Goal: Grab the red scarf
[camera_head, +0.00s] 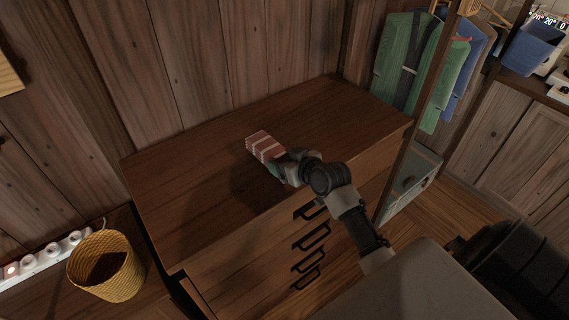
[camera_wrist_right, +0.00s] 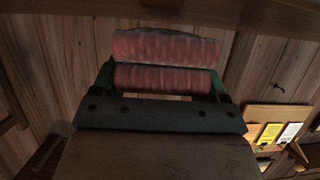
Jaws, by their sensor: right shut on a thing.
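The red scarf (camera_head: 264,146) is a small folded block with pale stripes, above or at the top of the wooden dresser (camera_head: 190,200) in the head view. My right gripper (camera_head: 277,162) reaches over the dresser from the lower right and is shut on the scarf's near end. In the right wrist view the scarf (camera_wrist_right: 166,50) shows as two stacked reddish rolls between the green fingers of my right gripper (camera_wrist_right: 162,82). I cannot tell for sure whether the scarf touches the dresser top. My left gripper is not in view.
The rest of the dresser top is clear. Its drawer handles (camera_head: 311,240) face the lower right. A yellow wicker basket (camera_head: 106,265) and a power strip (camera_head: 42,258) are at left. Green garments (camera_head: 408,62) hang behind a wooden post at right. A blue bin (camera_head: 531,49) stands farther right.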

